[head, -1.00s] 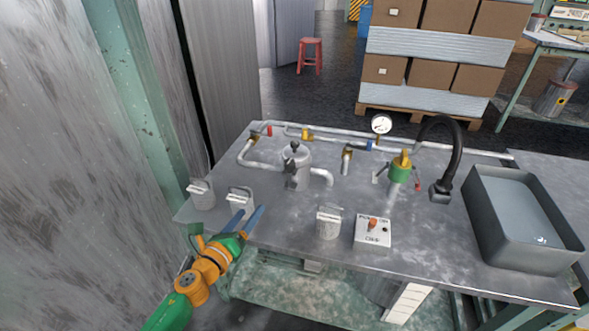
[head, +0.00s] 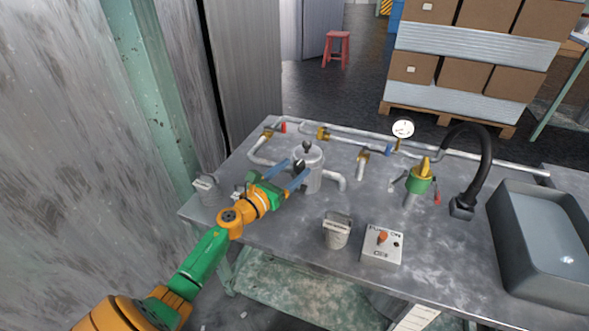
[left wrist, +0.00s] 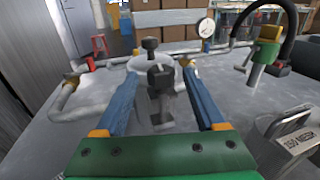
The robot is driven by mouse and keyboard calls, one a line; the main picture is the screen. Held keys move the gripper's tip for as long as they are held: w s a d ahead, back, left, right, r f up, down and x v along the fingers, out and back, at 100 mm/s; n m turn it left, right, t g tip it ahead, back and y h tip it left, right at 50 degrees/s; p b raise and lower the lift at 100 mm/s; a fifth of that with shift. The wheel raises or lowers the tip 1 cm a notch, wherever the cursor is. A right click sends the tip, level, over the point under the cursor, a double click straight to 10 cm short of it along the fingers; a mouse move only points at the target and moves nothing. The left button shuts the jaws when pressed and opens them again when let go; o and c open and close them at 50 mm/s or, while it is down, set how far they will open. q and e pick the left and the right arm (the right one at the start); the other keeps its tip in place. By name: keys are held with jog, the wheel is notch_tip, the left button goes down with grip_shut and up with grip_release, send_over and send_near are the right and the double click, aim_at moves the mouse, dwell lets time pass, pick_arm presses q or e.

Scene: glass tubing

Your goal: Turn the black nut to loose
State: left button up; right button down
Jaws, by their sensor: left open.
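The black nut (head: 299,165) sits on the front side of a grey metal canister (head: 313,178) on the bench. In the left wrist view the black nut (left wrist: 161,77) is between my two blue fingers, with a gap on each side. A second black knob (left wrist: 150,44) is on top of the canister lid. My left gripper (head: 297,168) is open, its fingers pointing at the canister; they also show in the left wrist view (left wrist: 160,73). The fingers partly hide the canister in the head view. My right gripper is not in view.
Grey pipes with a gauge (head: 402,129) run behind the canister. A green valve (head: 419,180), black hose (head: 482,165) and sink (head: 545,240) are to the right. A labelled can (head: 336,232) and switch box (head: 382,244) stand in front. Another can (head: 207,190) stands left.

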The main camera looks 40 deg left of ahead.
pick_arm(q)
jog(key=shift+w, duration=0.35)
grip_shut()
